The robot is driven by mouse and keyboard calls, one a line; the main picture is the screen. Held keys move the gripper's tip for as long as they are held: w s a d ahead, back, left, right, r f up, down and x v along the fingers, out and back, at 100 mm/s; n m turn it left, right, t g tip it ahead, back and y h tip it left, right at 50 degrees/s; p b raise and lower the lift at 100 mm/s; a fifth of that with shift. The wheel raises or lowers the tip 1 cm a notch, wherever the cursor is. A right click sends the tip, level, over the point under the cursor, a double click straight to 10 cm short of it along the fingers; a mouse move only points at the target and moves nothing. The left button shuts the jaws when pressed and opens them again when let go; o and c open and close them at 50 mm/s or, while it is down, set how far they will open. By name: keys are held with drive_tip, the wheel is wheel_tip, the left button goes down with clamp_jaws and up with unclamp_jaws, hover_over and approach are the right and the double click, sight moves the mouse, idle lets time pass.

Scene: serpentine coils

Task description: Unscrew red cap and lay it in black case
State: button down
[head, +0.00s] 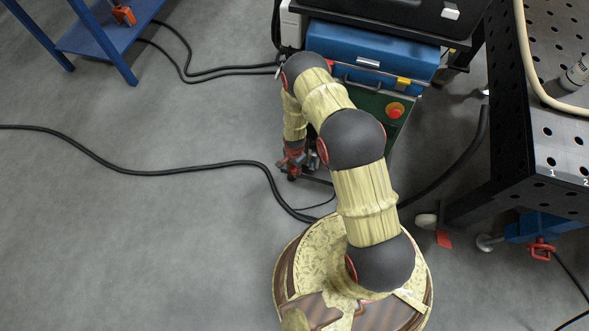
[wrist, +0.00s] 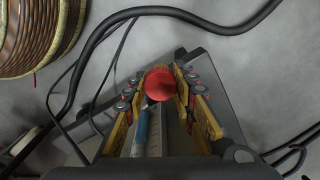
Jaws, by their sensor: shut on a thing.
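In the wrist view a round red cap (wrist: 160,83) sits between the fingertips of my gripper (wrist: 159,88). The yellow and dark fingers stand on both sides of the cap and are shut on it. I cannot tell whether the cap is still on a thread. In the head view my gripper (head: 292,163) points down beside the left side of the equipment cart, small and partly hidden, and the cap cannot be made out. A black case (head: 385,12) seems to lie on top of the cart, cut off by the top edge; its inside is not clear.
A blue case (head: 350,55) sits under the black one, above a green panel with a red button (head: 395,110). A black perforated table (head: 545,125) stands at the right, a blue rack (head: 95,40) at the top left. Black cables (head: 150,152) cross the otherwise clear floor.

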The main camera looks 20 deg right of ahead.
drive_tip(key=shift+w+n, duration=0.15)
drive_tip(key=shift+n, duration=0.25)
drive_tip(key=shift+n, duration=1.6)
drive_tip(key=n, duration=0.3)
drive_tip(key=shift+r, duration=0.1)
drive_tip(key=shift+n, duration=1.7)
